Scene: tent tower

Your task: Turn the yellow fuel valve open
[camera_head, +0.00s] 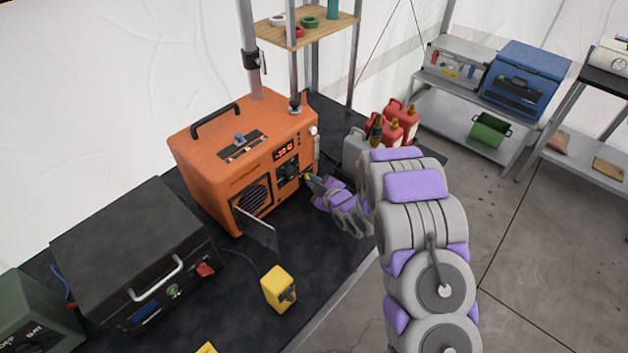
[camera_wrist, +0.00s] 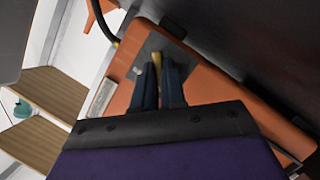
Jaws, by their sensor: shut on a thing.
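The orange unit (camera_head: 215,150) with a lit red display stands on the dark table. The yellow fuel valve (camera_head: 307,177) shows as a small yellow bit at the lower right of its front, mostly hidden by my gripper (camera_head: 312,183). In the wrist view, my gripper (camera_wrist: 158,64) has its two dark fingers close together, with a yellow bit of the valve (camera_wrist: 157,58) between their tips. The fingers point at a grey plate (camera_wrist: 152,50) on the orange face. The valve's turn angle cannot be made out.
An open flap (camera_head: 256,228) sticks out from the unit's front, left of my gripper. A black case (camera_head: 130,255) and a yellow box (camera_head: 278,289) lie nearer on the table. Red canisters (camera_head: 402,120) and a grey one stand behind my wrist. A metal post rises beside the unit.

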